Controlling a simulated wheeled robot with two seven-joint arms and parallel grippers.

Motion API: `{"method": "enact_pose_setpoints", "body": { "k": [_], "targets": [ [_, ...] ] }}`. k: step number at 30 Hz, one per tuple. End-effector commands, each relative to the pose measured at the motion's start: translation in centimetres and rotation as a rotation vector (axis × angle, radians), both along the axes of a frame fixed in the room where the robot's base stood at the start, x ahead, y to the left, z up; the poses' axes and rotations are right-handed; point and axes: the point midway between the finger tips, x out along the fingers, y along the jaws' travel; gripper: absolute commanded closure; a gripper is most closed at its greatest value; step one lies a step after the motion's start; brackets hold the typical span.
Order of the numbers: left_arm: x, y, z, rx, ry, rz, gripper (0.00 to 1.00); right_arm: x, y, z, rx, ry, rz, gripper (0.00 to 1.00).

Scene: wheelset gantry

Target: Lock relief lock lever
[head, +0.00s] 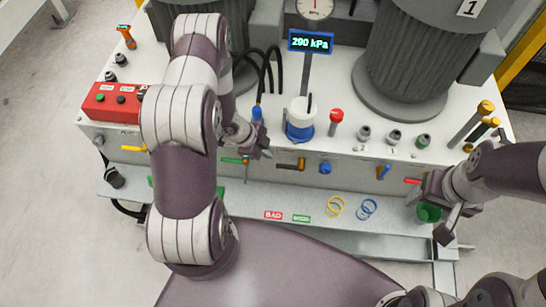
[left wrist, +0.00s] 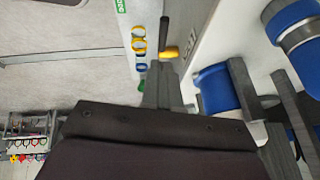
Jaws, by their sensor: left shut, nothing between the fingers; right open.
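Several small levers and valves sit along the front panel; I cannot tell from markings which one is the relief lock lever. One lever with a dark handle and brass end (head: 291,165) sticks out just right of my left gripper (head: 262,152). A green-handled lever (head: 234,161) is just below and left of that gripper. In the left wrist view my left gripper (left wrist: 160,80) is shut and empty, with a black handle (left wrist: 165,32) just beyond its tips. My right gripper (head: 441,212) is open at the panel's right end, near a red lever (head: 412,181).
A gauge display (head: 311,43) reads 290 kPa above a white and blue container (head: 300,120). Yellow rings (head: 335,207) and blue rings (head: 369,209) lie on the lower shelf beside BAD (head: 273,215) and green (head: 301,218) labels. A red button box (head: 112,100) stands left.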

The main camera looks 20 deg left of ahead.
Motion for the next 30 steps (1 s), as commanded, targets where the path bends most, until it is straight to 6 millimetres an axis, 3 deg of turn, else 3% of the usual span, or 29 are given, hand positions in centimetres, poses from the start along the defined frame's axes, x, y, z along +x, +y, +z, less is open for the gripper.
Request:
{"method": "enact_pose_setpoints", "body": {
  "k": [4,9,27,30],
  "targets": [
    [-0.7,1.3,2.3,0.0,-0.002,0.001,1.0,0.0,0.0,0.1,0.0,0.0,0.0,0.3],
    [-1.1,2.0,3.4,0.0,-0.001,0.0,1.0,0.0,0.0,0.1,0.0,-0.001,0.0,0.3],
    [-1.2,2.1,3.6,-0.001,0.004,0.005,1.0,0.0,0.0,0.1,0.0,-0.001,0.0,0.3],
    [-2.2,3.9,2.5,0.068,0.095,0.161,1.0,0.0,0.0,0.1,0.0,-0.001,0.0,0.3]
  ]
}}
